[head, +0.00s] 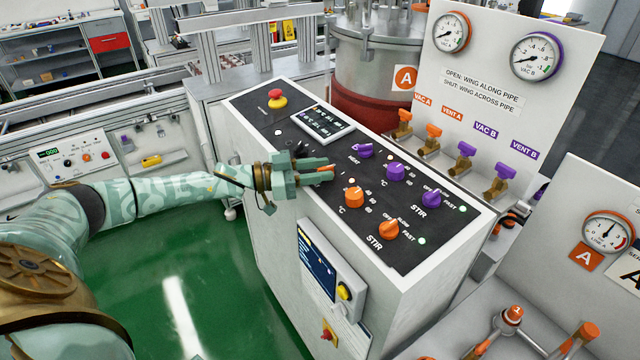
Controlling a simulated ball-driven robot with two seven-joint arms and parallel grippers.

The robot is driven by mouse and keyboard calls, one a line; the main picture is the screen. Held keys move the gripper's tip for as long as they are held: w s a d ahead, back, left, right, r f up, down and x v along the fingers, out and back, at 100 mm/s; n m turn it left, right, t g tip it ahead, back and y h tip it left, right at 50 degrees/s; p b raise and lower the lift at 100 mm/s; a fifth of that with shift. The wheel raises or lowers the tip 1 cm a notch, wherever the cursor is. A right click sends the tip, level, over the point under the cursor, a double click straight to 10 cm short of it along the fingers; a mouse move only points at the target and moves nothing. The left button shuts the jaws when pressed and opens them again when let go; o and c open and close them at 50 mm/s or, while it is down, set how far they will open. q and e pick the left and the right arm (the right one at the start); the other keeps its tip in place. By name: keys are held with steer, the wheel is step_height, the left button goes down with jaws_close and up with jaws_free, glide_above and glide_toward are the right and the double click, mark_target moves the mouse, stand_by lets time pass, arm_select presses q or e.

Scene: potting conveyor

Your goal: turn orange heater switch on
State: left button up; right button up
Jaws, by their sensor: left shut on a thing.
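The orange heater switch (329,168) is on the dark sloped panel (415,260) of the white control cabinet, in the head view. Only a bit of orange shows past my fingers, and its pointer direction is hidden. My left gripper (318,171) reaches in from the left and is shut on this switch. The matching purple switch (362,151), labelled HEAT, is just behind and to the right. A small lamp (351,182) near the orange switch glows orange-white. My right gripper is not in view.
Orange knobs (354,197) and purple knobs (396,172) sit to the right on the panel. A screen (323,121) and a red emergency button (277,98) are behind my gripper. Several valve handles (433,131) line the right side. Green floor (200,270) is open at front left.

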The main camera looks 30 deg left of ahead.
arm_select(q)
steer(key=shift+a+m+g+h+b, duration=0.1)
steer(key=shift+m+g+h+b, duration=0.6)
steer(key=shift+m+g+b, duration=0.2)
steer(key=shift+w, duration=0.1)
steer(key=o, duration=0.8)
steer(key=b+v, duration=0.1)
steer(key=v, duration=1.5)
steer(key=shift+a, duration=0.1)
